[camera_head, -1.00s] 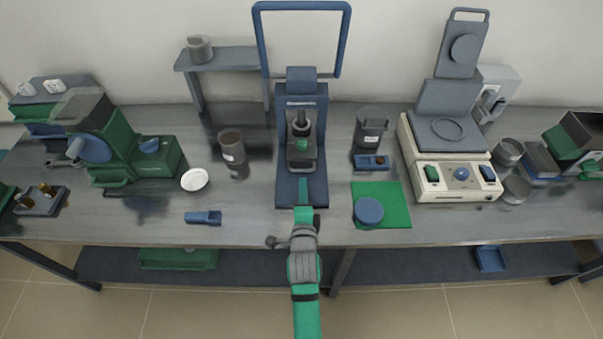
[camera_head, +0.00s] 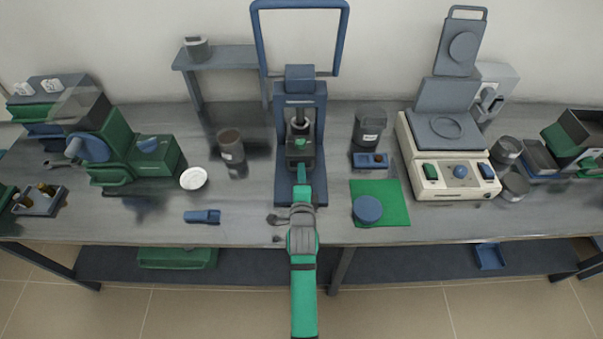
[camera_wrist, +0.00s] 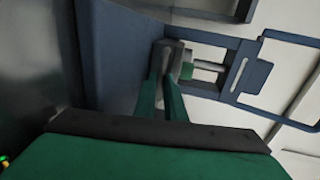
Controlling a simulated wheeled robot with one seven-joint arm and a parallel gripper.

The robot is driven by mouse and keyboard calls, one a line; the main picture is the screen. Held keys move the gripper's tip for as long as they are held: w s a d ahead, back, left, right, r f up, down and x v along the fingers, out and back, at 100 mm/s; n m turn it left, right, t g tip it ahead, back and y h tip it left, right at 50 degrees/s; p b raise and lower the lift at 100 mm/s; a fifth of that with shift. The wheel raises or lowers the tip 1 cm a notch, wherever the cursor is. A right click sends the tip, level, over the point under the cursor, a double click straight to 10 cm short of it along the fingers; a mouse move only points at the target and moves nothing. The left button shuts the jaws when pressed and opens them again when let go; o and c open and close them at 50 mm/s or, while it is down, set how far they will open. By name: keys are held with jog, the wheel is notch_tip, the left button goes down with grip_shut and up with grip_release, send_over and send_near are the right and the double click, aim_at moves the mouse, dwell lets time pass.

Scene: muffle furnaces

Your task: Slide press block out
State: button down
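The blue press (camera_head: 286,185) stands upright at the middle of the bench. Its dark grey press block (camera_head: 300,157) sits inside the frame under the plunger, with a small green part (camera_head: 300,141) on top. My green gripper (camera_head: 302,172) reaches in from the front, low over the press base, with its fingertips at the block's front. In the wrist view the two fingers (camera_wrist: 162,82) point at the grey block (camera_wrist: 169,55) with a gap between them. I see nothing held between them. Whether the tips touch the block is unclear.
A blue round lid (camera_head: 368,209) lies on a green mat (camera_head: 395,208) right of the press. A blue scoop (camera_head: 202,216) and a white dish (camera_head: 194,178) lie to the left. A dark jar (camera_head: 369,127) and a brown-topped jar (camera_head: 231,146) flank the press.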

jog(key=s, duration=1.2)
jog(key=shift+f, duration=0.1)
jog(key=c, duration=2.1)
grip_release()
jog(key=shift+s, duration=0.1)
jog(key=s+r, duration=0.2)
jog(key=s, duration=0.8)
jog(key=shift+s+r, duration=0.15)
jog(key=shift+s, duration=0.1)
jog(key=s+n, duration=1.8)
jog(key=s, duration=0.6)
jog(key=shift+a, duration=0.3)
